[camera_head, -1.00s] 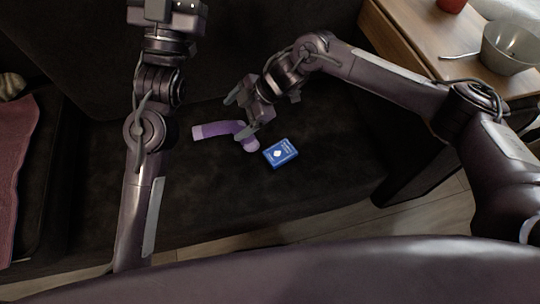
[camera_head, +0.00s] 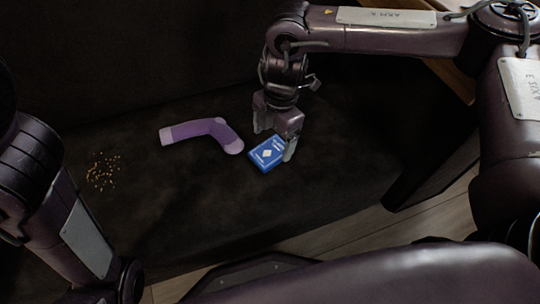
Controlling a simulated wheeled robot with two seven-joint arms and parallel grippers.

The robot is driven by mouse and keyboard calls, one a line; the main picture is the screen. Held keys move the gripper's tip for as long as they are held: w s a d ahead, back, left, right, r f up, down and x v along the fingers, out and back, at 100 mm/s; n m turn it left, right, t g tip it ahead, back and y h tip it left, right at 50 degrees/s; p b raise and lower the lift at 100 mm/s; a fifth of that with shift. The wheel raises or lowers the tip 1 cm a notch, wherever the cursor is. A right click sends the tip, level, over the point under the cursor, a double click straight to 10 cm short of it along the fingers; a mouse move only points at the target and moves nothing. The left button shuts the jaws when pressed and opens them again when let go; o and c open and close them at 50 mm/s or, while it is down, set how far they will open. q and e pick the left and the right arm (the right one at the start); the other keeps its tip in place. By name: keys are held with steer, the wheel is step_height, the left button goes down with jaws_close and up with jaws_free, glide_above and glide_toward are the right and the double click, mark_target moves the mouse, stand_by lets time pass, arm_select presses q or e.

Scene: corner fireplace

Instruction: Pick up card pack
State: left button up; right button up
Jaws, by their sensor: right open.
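The blue card pack (camera_head: 265,154) with a white diamond lies flat on the dark sofa seat, near the middle of the head view. My right gripper (camera_head: 273,142) points down over it from behind. Its jaws are open, with one finger past the pack's right edge and the other behind its left side. I cannot tell whether either finger touches the pack. Only my left arm (camera_head: 75,222) shows, at the left edge; its gripper is out of view.
A purple sock (camera_head: 205,133) lies just left of the pack. Small crumbs (camera_head: 103,171) are scattered further left on the sofa seat (camera_head: 190,215). The sofa's dark armrest (camera_head: 425,180) rises at the right, with wood floor (camera_head: 400,225) in front. A wooden surface edge (camera_head: 452,80) shows at upper right.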

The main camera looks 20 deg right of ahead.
mark_target(271, 151)
step_height(271, 151, down, 4)
steer(key=shift+a+r+b, duration=0.1)
steer(key=shift+a+b, duration=0.05)
steer(key=shift+b, duration=0.9)
steer(key=shift+s, duration=0.1)
steer(key=shift+r, duration=0.1)
steer(key=c, duration=1.1)
